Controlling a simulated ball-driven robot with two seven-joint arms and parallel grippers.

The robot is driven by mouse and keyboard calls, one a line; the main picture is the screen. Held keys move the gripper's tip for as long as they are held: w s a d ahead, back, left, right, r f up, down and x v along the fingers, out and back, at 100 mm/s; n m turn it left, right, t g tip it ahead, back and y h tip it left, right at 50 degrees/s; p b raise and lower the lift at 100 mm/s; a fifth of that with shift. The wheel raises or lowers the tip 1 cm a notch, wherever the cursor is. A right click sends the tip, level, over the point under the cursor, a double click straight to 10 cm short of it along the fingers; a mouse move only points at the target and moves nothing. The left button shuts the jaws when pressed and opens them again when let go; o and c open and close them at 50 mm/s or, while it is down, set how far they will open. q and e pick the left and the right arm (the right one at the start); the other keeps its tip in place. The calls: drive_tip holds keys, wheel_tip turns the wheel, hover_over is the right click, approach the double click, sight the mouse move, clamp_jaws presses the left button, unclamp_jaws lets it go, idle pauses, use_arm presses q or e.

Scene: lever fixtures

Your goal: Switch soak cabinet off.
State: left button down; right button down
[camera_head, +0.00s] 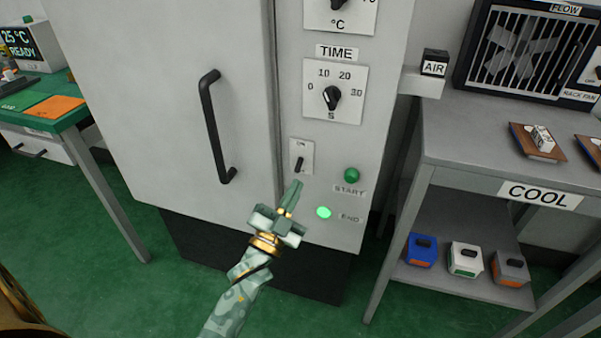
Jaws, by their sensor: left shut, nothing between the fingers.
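The soak cabinet (165,60) is a tall light-grey box with a black door handle (214,126) and a control panel at its right. On the panel, a small switch plate (307,149) carries a dark toggle lever (298,163) and a label above that seems to read ON. The lever appears to point downward-left. My left gripper (294,190) is shut and empty, with its fingertips just below the switch plate in the picture; I cannot tell whether they touch it. My right gripper is not in view.
A TIME dial (332,96) sits above the switch. A dark green START button (351,174) and a lit green END lamp (323,212) are close right of my gripper. A grey COOL table (470,140) stands at right, a green-topped table (60,112) at left.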

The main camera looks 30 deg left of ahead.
use_arm(q)
drive_tip(key=shift+f+v, duration=0.15)
drive_tip(key=shift+v, duration=0.9)
drive_tip(key=shift+f+v, duration=0.15)
drive_tip(key=shift+v, duration=0.9)
drive_tip(key=shift+w+d, duration=0.1)
drive_tip(key=shift+w, duration=0.05)
